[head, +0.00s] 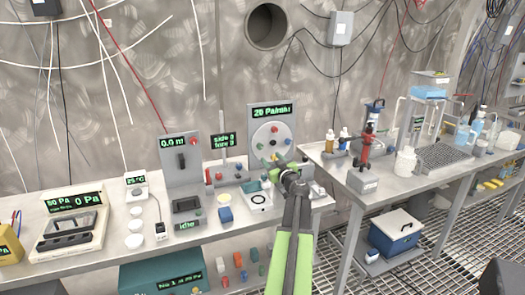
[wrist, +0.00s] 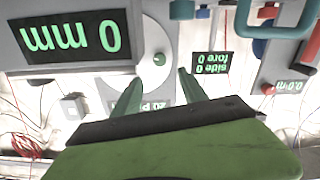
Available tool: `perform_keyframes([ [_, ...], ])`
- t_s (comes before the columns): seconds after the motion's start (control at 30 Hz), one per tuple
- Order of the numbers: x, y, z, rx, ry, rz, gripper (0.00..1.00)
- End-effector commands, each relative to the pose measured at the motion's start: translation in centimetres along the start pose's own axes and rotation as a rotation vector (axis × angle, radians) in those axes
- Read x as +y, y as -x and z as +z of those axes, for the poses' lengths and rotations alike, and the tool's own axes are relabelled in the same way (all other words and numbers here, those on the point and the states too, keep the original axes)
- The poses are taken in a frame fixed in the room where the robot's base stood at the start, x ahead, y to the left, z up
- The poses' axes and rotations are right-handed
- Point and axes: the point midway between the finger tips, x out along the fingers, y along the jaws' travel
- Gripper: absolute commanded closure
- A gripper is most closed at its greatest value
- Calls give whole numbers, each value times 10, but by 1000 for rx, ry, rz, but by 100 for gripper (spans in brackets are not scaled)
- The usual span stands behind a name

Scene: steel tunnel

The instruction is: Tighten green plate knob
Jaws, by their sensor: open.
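An upright panel (head: 253,117) with a green "20 Pa/mm" readout carries a round pale plate (head: 272,127) with several small coloured knobs. In the wrist view part of the pale plate (wrist: 151,34) shows, with a green knob (wrist: 159,59) on it. My gripper (wrist: 158,75) is open, with its two green fingers apart and the green knob seen just beyond the gap between their tips. In the head view my gripper (head: 274,164) is at the panel's lower edge and covers part of it. I cannot tell whether a finger touches the plate.
A "0 mm" readout box (wrist: 70,38) is close on the left in the wrist view. A "side 0 fore 0" display (head: 222,140) and a "0.0 m" panel (head: 181,158) stand left of the plate panel. A red stand (head: 366,148) is on the right bench.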

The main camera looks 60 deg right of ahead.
Motion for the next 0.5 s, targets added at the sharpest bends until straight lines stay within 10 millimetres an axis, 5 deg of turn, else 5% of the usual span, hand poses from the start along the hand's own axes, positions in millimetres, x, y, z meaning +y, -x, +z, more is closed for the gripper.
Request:
perform_keyframes([
  [0.3,2,-82,0,0,-1,-1,50],
  [0.5,1,-107,0,0,-1,0,50],
])
